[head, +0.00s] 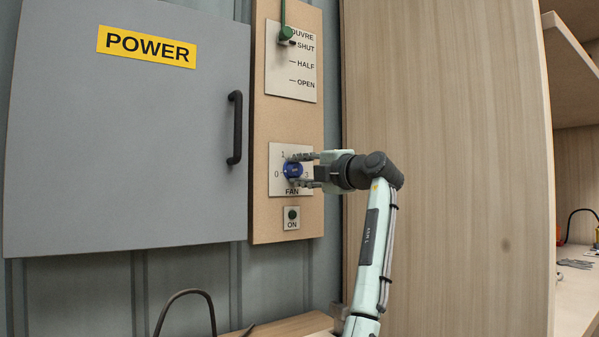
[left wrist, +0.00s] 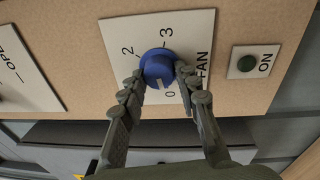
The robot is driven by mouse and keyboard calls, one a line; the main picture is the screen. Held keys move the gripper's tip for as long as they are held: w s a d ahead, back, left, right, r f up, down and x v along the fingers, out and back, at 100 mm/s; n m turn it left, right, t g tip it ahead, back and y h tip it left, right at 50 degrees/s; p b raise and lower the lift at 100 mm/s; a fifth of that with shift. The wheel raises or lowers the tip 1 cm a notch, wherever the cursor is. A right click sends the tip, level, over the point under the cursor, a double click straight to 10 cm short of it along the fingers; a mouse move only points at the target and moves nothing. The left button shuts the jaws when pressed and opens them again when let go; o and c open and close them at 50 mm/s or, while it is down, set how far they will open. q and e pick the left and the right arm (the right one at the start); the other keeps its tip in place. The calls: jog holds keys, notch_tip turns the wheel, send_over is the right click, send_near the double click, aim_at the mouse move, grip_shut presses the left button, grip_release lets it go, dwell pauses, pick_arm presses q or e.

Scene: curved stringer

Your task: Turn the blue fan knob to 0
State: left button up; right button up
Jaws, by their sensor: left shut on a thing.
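The blue fan knob (head: 291,171) sits on a white FAN plate (head: 276,189) on the wooden panel. In the left wrist view the knob (left wrist: 155,66) shows a white mark that points toward the printed 0. The 2 and 3 are readable there; a finger covers the place of the 1. My left gripper (head: 297,170) comes to the knob from the right, its fingers on either side. In the left wrist view the left gripper (left wrist: 159,72) is shut on the knob. My right gripper is not in view.
The ON button (head: 292,215) is just below the fan plate. A louvre plate (head: 279,85) with a green lever (head: 286,34) is above. A grey POWER cabinet (head: 120,140) with a black handle (head: 235,127) stands left. A wooden wall (head: 450,130) is close on the right.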

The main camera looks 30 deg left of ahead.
pick_arm(q)
jog(key=shift+n, duration=0.6)
jog(key=o, duration=1.1)
jog(key=shift+o, duration=0.2)
jog(key=v, duration=1.2)
